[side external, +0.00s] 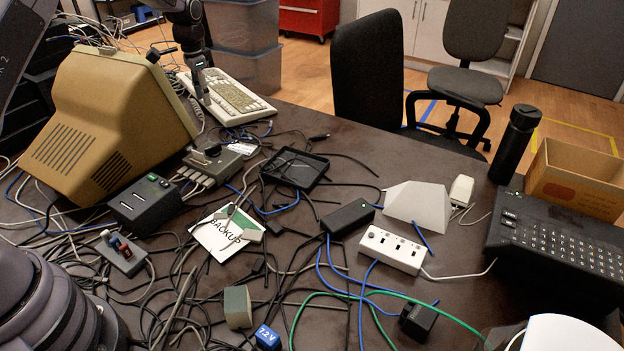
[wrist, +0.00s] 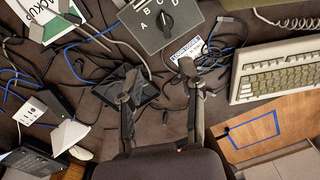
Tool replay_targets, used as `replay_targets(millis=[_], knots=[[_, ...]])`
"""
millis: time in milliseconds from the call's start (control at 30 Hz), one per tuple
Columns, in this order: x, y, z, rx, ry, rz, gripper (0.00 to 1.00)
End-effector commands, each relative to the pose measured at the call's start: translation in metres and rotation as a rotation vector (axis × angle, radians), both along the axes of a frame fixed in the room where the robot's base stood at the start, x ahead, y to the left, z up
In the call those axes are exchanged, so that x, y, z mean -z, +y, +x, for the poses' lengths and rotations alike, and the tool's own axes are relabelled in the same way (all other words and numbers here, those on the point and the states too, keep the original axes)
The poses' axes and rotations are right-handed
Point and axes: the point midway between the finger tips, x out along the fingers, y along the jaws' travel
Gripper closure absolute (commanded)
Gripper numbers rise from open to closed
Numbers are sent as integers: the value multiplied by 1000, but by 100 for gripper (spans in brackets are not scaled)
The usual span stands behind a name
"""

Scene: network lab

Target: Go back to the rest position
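My gripper (side external: 180,74) is at the upper left of the side external view, above the beige keyboard (side external: 238,98) and beside the old beige monitor (side external: 110,115). In the wrist view my gripper (wrist: 158,82) has its two fingers spread well apart, with nothing held between them. The grey selector box with a black knob (wrist: 165,20) lies beyond the fingertips in the wrist view. It also shows on the table in the side external view (side external: 212,162).
Tangled cables cover much of the table. A black tray (side external: 294,170), a BACKUP card (side external: 222,238), a white power strip (side external: 393,249) and a black adapter (side external: 347,217) lie among them. A black bottle (side external: 514,145) and a cardboard box (side external: 578,180) stand at the right.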

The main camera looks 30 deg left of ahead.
Motion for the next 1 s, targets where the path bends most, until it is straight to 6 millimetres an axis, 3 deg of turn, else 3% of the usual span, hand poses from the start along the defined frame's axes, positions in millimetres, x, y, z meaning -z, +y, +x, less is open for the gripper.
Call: replay_targets(millis=[33, 200, 400, 500, 667, 800, 1000], knots=[[-28, -8, -7, -9, -27, 6, 62], [-117, -40, -56, -72, -112, 13, 62], [-194, -76, -142, -152, -219, 5, 62], [-217, -92, -191, -191, -272, -7, 62], [-230, -110, -271, -251, -356, -35, 62], [-223, -120, -328, -298, -415, -64, 62], [-207, -125, -369, -336, -459, -91, 62]])
